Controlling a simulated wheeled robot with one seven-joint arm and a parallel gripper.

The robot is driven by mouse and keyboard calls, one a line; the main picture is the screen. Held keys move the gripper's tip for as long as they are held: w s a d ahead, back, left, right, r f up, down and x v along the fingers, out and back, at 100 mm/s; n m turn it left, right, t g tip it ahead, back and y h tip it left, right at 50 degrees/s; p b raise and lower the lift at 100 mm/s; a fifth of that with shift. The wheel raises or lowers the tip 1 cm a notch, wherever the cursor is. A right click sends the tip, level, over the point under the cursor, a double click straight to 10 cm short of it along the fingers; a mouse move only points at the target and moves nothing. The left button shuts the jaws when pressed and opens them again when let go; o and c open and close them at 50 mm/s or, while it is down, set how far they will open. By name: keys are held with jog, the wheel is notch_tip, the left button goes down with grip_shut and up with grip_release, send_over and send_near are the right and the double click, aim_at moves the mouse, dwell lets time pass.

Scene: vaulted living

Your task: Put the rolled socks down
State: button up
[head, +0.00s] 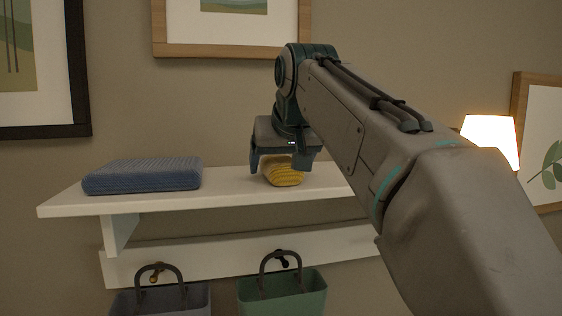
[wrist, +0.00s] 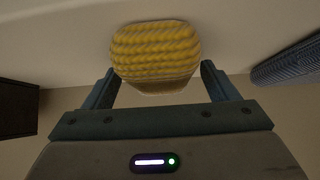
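The rolled socks (head: 284,172) are a yellow, ribbed, rounded bundle at the white wall shelf (head: 235,188). In the wrist view the socks (wrist: 155,55) sit between my two fingertips, which meet their left and right sides with no clear gap. My gripper (head: 281,166) points down over the shelf and is shut on the socks. It also shows in the wrist view (wrist: 158,70). The underside of the socks is at the shelf surface in the head view; whether they touch it or hang just above it I cannot tell.
A folded blue ribbed cloth (head: 143,176) lies on the shelf's left part. Bare shelf lies between it and the socks. A grey basket (head: 160,300) and a green basket (head: 283,294) hang on hooks below. Framed pictures and a lit lamp (head: 490,138) are behind.

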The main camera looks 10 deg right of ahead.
jog(key=shift+r, duration=0.2)
jog(key=v, duration=1.2)
jog(key=shift+f, duration=0.1)
